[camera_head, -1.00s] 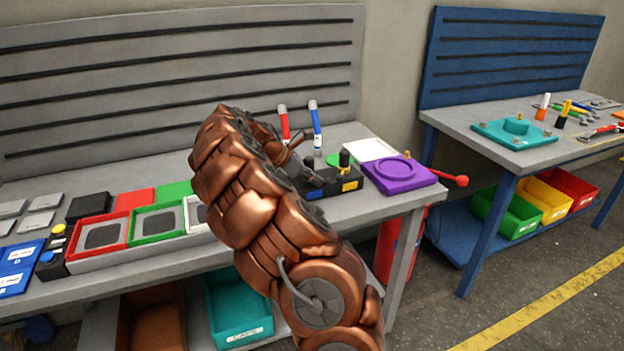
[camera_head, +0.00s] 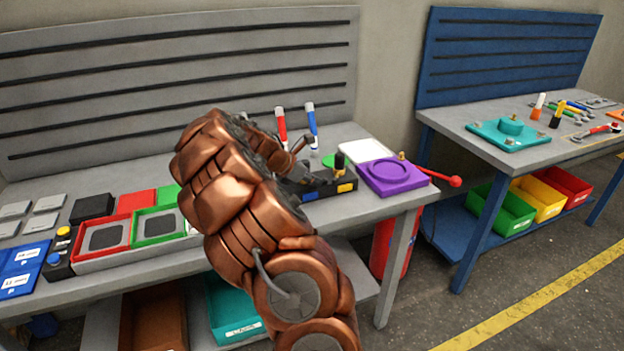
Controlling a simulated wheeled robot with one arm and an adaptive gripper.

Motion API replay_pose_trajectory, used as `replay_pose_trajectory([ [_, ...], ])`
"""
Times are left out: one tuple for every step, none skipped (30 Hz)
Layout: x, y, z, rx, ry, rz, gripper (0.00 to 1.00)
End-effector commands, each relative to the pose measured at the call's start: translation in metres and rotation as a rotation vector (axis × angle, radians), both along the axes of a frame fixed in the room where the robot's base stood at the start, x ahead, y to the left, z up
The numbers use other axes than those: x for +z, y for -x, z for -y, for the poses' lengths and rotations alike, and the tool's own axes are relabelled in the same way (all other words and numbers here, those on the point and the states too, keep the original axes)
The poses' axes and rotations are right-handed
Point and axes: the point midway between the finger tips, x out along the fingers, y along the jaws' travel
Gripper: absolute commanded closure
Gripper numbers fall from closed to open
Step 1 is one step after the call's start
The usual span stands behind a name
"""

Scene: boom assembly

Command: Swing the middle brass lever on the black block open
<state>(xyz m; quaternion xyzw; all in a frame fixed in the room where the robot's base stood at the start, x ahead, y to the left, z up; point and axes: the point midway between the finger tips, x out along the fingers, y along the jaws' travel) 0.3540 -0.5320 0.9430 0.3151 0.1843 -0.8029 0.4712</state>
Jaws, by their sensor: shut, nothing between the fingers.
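The black block (camera_head: 325,189) lies on the grey bench and carries yellow and blue markings on its front. A black-topped lever with a brass base (camera_head: 339,166) stands upright at its right end. The middle lever cannot be made out, because my copper-coloured arm and hand cover the block's left and middle part. My gripper (camera_head: 304,144) is over the back left of the block, with its dark fingers partly seen and shut on nothing. Whether it touches a lever cannot be told.
A purple plate (camera_head: 392,177) lies right of the block, with a red-knobbed lever (camera_head: 455,181) past the bench edge. A red marker (camera_head: 281,124) and a blue marker (camera_head: 312,122) stand behind. Red-framed (camera_head: 103,221) and green-framed (camera_head: 159,212) trays are at left.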

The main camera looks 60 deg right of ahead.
Motion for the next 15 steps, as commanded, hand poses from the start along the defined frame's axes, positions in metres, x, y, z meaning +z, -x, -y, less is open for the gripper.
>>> replay_pose_trajectory([
  [0.001,0.004,0.003,-0.004,0.003,-0.005,1.0],
  [0.001,0.004,0.003,-0.004,0.004,-0.006,1.0],
  [0.001,0.005,0.003,-0.004,0.004,-0.006,1.0],
  [0.001,0.005,0.003,-0.004,0.004,-0.006,1.0],
  [0.001,0.005,0.003,-0.004,0.004,-0.006,1.0],
  [0.001,0.005,0.004,-0.004,0.004,-0.006,1.0],
  [0.001,0.005,0.003,-0.004,0.004,-0.006,1.0],
  [0.001,0.005,0.003,-0.004,0.004,-0.006,1.0],
  [0.002,0.004,0.003,-0.004,0.004,-0.006,1.0],
  [0.003,0.004,0.002,-0.004,0.004,-0.006,1.0],
  [0.005,0.003,0.001,-0.003,0.004,-0.005,1.0],
  [0.008,0.002,-0.002,-0.002,0.004,-0.005,1.0],
  [0.011,0.001,-0.004,-0.001,0.004,-0.005,1.0],
  [0.014,-0.001,-0.006,0.0,0.005,-0.005,1.0],
  [0.019,-0.003,-0.011,0.002,0.006,-0.004,1.0],
])
